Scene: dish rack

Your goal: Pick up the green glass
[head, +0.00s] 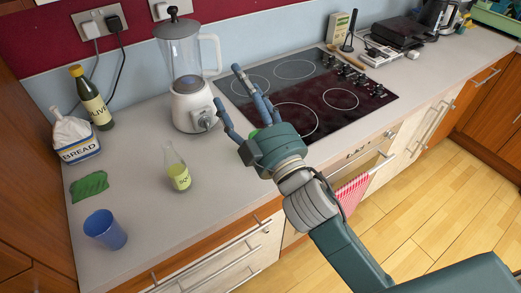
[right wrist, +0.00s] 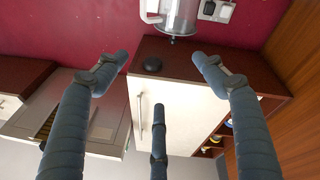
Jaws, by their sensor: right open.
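A small patch of bright green (head: 252,133) shows at the left edge of my right gripper in the head view. It may be part of the green glass, but the gripper hides most of it and I cannot tell. No other green glass shows. My right gripper (head: 236,93) is over the counter between the blender and the hob, with its fingers spread and pointing up and left. In the right wrist view its fingers (right wrist: 150,85) are wide apart with nothing between them. My left gripper is not in view.
A blender (head: 191,103) stands left of the gripper, and the black hob (head: 345,100) is behind and right of it. A blue glass (head: 105,229), a labelled bottle (head: 178,172), a green cloth (head: 89,186) and bread (head: 75,138) are on the left counter. The front middle counter is clear.

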